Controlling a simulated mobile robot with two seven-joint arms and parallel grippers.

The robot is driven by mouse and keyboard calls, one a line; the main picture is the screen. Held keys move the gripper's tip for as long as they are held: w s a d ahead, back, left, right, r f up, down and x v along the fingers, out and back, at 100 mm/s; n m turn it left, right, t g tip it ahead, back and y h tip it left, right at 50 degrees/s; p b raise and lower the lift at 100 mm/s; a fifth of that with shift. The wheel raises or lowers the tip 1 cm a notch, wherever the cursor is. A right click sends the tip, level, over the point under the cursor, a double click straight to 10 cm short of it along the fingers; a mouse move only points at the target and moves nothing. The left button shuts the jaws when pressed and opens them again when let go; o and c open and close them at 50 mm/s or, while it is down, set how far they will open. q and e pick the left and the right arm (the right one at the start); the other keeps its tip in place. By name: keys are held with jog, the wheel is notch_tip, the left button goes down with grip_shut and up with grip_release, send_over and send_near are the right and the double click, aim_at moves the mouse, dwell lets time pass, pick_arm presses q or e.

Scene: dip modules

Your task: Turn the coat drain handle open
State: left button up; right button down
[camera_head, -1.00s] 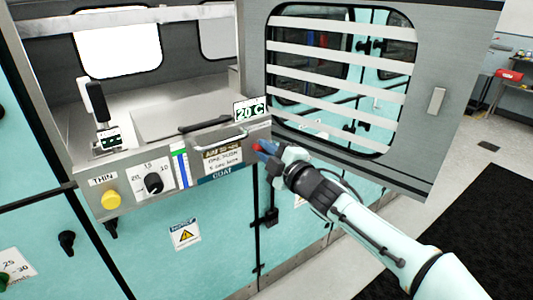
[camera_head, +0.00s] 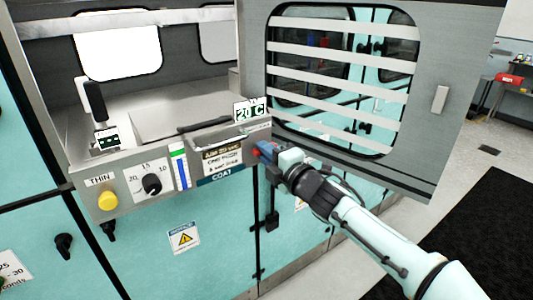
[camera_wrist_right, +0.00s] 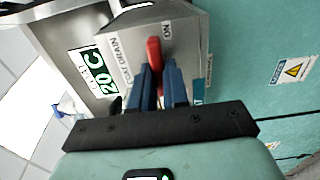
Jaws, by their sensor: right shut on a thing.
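The red coat drain handle (camera_wrist_right: 154,52) is on the end face of the steel COAT panel, beside a "COAT DRAIN" label (camera_wrist_right: 128,57). My right gripper (camera_wrist_right: 159,80) has its blue fingers on both sides of the handle and is shut on it. The handle's red tip sticks out past the fingers; its base is hidden. In the head view the right gripper (camera_head: 265,150) is at the right end of the panel, with a bit of red handle (camera_head: 256,152) showing. My left gripper is not in view.
The panel carries a black dial (camera_head: 151,184), a yellow button (camera_head: 107,200) and a "20 C" display (camera_head: 249,112). An open steel door with a slatted window (camera_head: 438,150) stands above and behind my right arm. Clear floor and a black mat (camera_head: 475,215) lie at right.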

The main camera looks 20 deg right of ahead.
jog(key=c, duration=1.1)
grip_release()
jog(key=v, duration=1.3)
jog(key=shift+s+d, duration=0.1)
jog(key=shift+s, duration=0.1)
